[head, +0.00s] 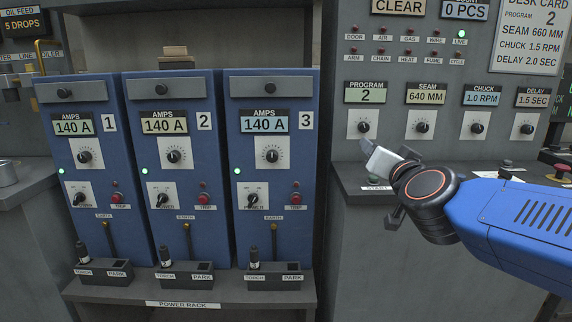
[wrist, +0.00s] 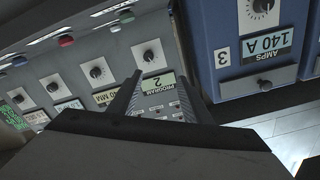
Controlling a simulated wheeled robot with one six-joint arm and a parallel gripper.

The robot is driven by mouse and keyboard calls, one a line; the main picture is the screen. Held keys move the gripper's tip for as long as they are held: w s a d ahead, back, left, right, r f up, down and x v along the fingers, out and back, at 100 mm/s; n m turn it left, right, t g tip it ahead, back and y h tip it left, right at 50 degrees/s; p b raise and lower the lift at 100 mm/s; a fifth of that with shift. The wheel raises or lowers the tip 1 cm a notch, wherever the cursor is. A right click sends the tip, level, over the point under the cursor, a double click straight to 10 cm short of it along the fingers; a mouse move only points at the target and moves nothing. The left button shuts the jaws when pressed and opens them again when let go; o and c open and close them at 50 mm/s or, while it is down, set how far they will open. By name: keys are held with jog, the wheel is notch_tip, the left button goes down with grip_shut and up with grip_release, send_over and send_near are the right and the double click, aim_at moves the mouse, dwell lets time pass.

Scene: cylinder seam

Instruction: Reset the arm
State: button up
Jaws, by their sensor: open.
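My gripper (wrist: 157,88) is open in the wrist view. Its two dark fingers are apart with nothing between them. Beyond them the desk panel appears upside down, with the PROGRAM display (wrist: 155,84) reading 2. In the head view my blue arm (head: 525,222) reaches in from the right. Its black wrist joint (head: 428,192) hangs in front of the desk, near the START label (head: 377,188). The fingertips are not clear in the head view, and I cannot tell whether they touch anything.
The desk panel shows SEAM 640 MM (head: 427,93), CHUCK 1.0 RPM (head: 481,95) and DELAY 1.5 SEC (head: 532,97), with knobs below. A desk card (head: 530,35) lists 660, 1.5 and 2.0. Blue power units (head: 270,170), each showing 140 A, stand left of my arm.

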jog(key=s+a+f+n+g+y, duration=0.1)
jog(key=s+f+n+g+y, duration=0.2)
jog(key=s+f, duration=0.4)
jog(key=s+f+n+g, duration=0.2)
jog(key=s+f+g, duration=0.2)
jog(key=f, duration=0.6)
jog(key=s+d+f+g+h, duration=0.3)
jog(key=s+d+f+g, duration=0.3)
jog(key=s+f, duration=0.5)
jog(key=s+d, duration=0.1)
jog(key=s, duration=0.2)
jog(key=shift+d, duration=0.4)
jog(key=shift+c, duration=0.2)
